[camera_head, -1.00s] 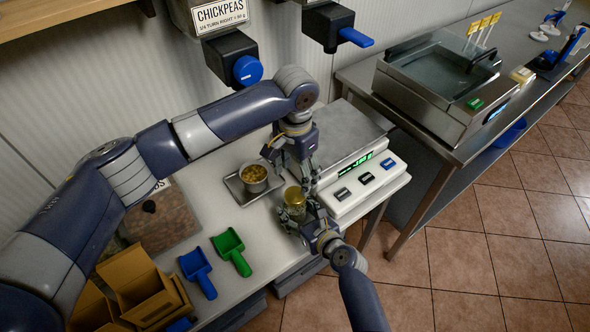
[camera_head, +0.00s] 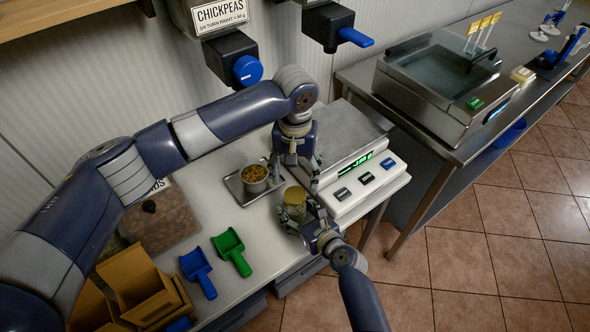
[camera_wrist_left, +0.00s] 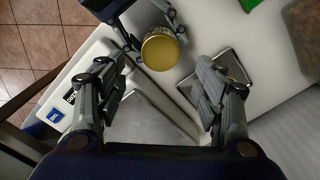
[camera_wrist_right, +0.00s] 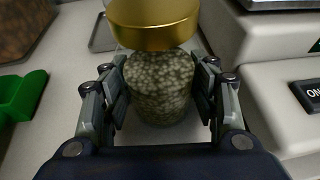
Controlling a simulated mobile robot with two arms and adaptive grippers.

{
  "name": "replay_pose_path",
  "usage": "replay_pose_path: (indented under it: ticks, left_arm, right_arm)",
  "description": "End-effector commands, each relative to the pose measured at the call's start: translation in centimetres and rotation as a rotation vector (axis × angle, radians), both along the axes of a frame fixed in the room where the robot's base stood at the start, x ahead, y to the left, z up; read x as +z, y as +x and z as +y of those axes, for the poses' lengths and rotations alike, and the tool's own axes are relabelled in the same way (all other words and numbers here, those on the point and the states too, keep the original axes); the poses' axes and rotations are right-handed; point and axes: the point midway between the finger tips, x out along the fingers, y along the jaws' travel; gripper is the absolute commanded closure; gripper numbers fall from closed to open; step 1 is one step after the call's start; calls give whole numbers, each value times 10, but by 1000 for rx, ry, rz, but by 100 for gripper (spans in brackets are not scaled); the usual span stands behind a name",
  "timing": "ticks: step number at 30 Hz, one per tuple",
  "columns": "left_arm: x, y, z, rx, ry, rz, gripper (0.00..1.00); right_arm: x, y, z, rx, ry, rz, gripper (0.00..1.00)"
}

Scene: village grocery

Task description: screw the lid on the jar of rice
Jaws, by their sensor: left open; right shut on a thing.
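The jar of rice (camera_wrist_right: 160,85) stands upright on the white counter, its glass showing pale grains in the right wrist view. The gold lid (camera_wrist_right: 154,24) sits on top of its mouth; it also shows in the head view (camera_head: 295,195) and the left wrist view (camera_wrist_left: 160,53). Whether its thread is tight cannot be told. My right gripper (camera_wrist_right: 160,95) is shut on the jar's body, one finger on each side. My left gripper (camera_wrist_left: 163,95) is open and empty, fingers wide apart, behind and above the jar, clear of the lid.
A metal tray (camera_head: 238,192) with a cup of chickpeas (camera_head: 254,174) stands just left of the jar. The scale (camera_head: 366,182) is close on the right. Blue scoop (camera_head: 196,266), green scoop (camera_head: 230,246) and cardboard boxes (camera_head: 140,285) lie at the front left.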

Motion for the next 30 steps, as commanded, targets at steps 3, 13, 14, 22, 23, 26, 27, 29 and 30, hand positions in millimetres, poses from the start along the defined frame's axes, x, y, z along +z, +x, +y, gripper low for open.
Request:
replay_pose_path:
  ticks: [3, 13, 14, 22, 23, 26, 27, 29, 30]
  left_arm:
    - [-17, -1, 1, 0, 2, 2, 37]
    - [-64, 0, 0, 1, 1, 1, 37]
    - [-66, 0, 0, 0, 1, 1, 37]
    - [-75, 0, 0, -1, 0, 0, 37]
    - [-75, 0, 0, -1, 0, 0, 37]
    - [-75, 0, 0, -1, 0, 0, 37]
    - [-74, 0, 0, -1, 0, 0, 42]
    - [-74, 0, 0, -1, 0, 0, 56]
    - [-74, 0, 0, -1, 0, 0, 65]
  right_arm:
    - [-2, -1, 0, 1, 0, 3, 100]
    - [-1, -1, 0, 1, 0, 3, 100]
    - [-1, -1, 0, 1, 0, 3, 100]
    - [-1, -1, 0, 1, 0, 3, 100]
    - [-1, -1, 0, 1, 0, 3, 100]
    - [-1, -1, 0, 1, 0, 3, 100]
    - [-1, -1, 0, 1, 0, 3, 100]
    - [-1, -1, 0, 1, 0, 3, 100]
    - [-1, -1, 0, 1, 0, 3, 100]
